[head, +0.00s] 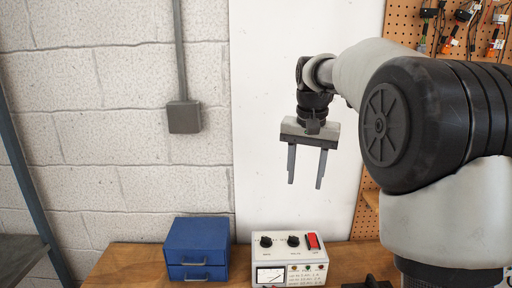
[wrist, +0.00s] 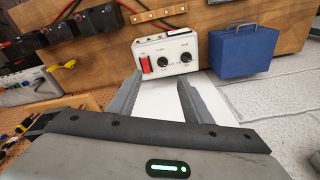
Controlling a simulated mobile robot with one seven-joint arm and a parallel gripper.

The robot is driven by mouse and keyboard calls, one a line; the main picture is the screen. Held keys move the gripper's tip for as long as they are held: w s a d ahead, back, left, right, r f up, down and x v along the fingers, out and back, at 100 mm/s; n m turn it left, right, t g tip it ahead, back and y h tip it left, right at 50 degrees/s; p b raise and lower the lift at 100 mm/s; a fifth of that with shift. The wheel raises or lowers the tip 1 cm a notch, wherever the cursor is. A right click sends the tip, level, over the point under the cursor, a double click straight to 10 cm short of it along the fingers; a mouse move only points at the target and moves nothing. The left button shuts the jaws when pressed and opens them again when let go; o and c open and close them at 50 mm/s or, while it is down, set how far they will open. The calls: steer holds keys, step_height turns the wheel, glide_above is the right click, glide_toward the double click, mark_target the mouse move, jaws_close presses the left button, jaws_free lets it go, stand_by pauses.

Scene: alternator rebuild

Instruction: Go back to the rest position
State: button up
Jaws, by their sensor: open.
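My gripper (head: 305,184) hangs from my arm with its fingers pointing down, above and behind the bench in the head view. Its two fingers are apart with nothing between them. In the wrist view the open fingers (wrist: 158,92) reach toward a white panel and the bench, and they touch nothing that I can make out.
A white tester (head: 290,262) with knobs, a red switch and a meter stands on the wooden bench (head: 125,268). A blue drawer box (head: 197,250) stands to its left. A pegboard (head: 400,22) with hanging tools is at right. A grey wall box (head: 184,117) is at left.

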steer(key=s+f+n+t, duration=0.2)
steer(key=s, duration=1.2)
steer(key=s+f+n+t, duration=0.2)
steer(key=s, duration=1.2)
steer(key=shift+s+d+f, duration=0.15)
steer(key=shift+s+f, duration=0.1)
